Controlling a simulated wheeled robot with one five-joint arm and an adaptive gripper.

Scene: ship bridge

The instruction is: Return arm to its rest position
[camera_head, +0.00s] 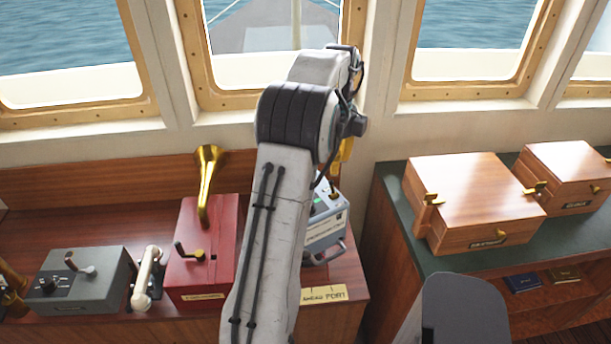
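My arm (280,200) rises from the bottom of the head view and bends at a dark elbow joint (296,118). Beyond the elbow, a pale link (325,68) points away toward the windows. My gripper is hidden behind the arm or out of the picture, so neither its fingers nor anything in them can be seen.
On the left wooden console stand a grey lever box (82,282), a white handset (147,278), a red lever box (200,250) and a grey device (326,228) partly behind my arm. Wooden boxes (470,195) (568,172) stand on the right green-topped cabinet (393,190). Windows line the back.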

